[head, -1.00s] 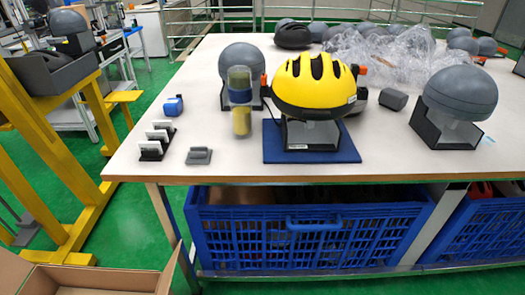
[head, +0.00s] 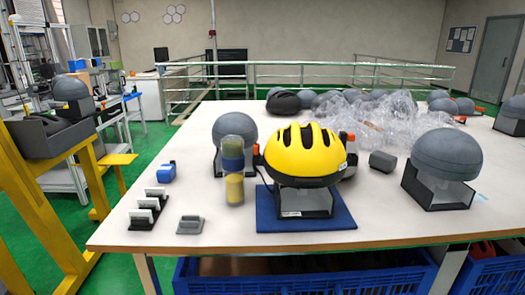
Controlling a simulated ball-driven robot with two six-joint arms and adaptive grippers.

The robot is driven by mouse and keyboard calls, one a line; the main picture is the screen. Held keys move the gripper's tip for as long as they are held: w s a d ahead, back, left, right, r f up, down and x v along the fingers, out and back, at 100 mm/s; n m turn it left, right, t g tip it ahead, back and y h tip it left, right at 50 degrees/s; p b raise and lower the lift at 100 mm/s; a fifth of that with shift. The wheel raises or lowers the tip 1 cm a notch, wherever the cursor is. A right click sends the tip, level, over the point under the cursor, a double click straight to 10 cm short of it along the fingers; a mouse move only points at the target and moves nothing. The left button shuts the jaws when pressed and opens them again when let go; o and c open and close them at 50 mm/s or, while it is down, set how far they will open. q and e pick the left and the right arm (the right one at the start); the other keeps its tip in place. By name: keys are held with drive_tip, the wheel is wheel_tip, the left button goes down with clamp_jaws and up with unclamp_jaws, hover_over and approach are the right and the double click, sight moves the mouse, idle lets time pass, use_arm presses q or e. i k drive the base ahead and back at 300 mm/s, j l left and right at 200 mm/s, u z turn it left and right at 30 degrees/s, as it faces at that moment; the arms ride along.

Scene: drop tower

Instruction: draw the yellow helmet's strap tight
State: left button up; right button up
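The yellow helmet (head: 304,152) with black vents and a black lower edge sits upright on a stand (head: 304,202). The stand is on a blue mat (head: 340,222) near the front of the white table. The strap cannot be made out from here; the shell and stand may hide it. Neither of my grippers shows in the head view.
A clear cylinder (head: 233,160) with yellow contents stands left of the helmet. Grey headforms (head: 446,160) stand right and behind left. A slotted holder (head: 148,212), grey block (head: 190,224) and blue item (head: 166,172) lie front left.

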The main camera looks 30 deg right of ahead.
sight(310, 156)
drive_tip(key=k+l+z, duration=0.15)
drive_tip(key=l, duration=0.35)
drive_tip(key=k+l+z, duration=0.15)
drive_tip(key=l, duration=0.35)
drive_tip(key=k+l+z, duration=0.1)
drive_tip(key=l, duration=0.45)
drive_tip(key=k+l+z, duration=0.15)
drive_tip(key=l, duration=0.4)
